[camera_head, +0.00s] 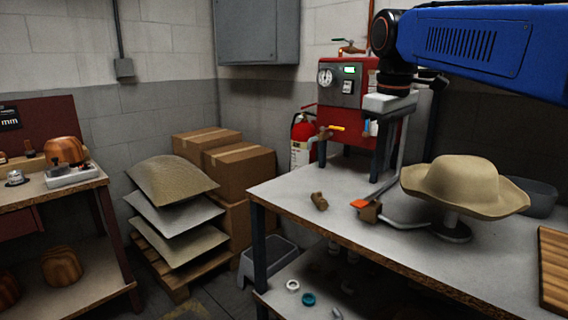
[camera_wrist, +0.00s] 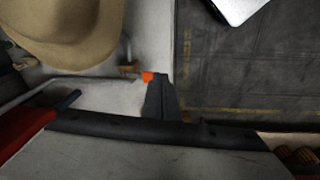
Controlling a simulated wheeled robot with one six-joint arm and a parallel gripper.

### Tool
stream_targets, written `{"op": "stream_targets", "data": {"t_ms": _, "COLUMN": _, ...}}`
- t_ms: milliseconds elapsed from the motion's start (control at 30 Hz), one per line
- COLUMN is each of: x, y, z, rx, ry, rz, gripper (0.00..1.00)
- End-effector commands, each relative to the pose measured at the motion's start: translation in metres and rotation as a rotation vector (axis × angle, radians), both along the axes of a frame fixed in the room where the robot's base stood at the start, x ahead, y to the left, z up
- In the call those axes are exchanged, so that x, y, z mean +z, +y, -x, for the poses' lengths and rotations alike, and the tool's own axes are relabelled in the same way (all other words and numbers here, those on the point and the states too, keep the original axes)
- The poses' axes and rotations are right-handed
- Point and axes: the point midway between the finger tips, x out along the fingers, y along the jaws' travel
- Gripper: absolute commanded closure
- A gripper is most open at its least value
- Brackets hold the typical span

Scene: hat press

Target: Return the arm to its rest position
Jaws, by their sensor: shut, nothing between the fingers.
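My arm is the blue link with a dark wrist joint at the upper right of the head view. My gripper hangs below that wrist, above the workbench (camera_head: 310,205) and in front of the red machine. In the wrist view my gripper (camera_wrist: 159,77) shows as two dark fingers closed together, with nothing between them. A tan felt hat (camera_head: 464,184) sits on a small round stand (camera_head: 452,231), to the right of my gripper and apart from it. The hat also shows at the upper left of the wrist view (camera_wrist: 70,40).
The red machine (camera_head: 356,97) with gauge and green display stands at the bench's back. A bent grey rod with an orange-tipped handle (camera_head: 366,208) lies low before the hat. A wooden board (camera_head: 554,265) is at right. Cartons (camera_head: 240,170) and stacked sacks (camera_head: 170,182) stand left.

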Motion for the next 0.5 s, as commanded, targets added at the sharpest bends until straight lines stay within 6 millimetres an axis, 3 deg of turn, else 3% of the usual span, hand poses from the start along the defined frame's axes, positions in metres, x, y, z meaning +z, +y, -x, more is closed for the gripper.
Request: {"op": "stream_targets", "data": {"t_ms": 500, "x": -0.118, "y": -0.035, "z": 0.106, "rx": -0.281, "ry": -0.137, "rz": -0.083, "gripper": 1.00}}
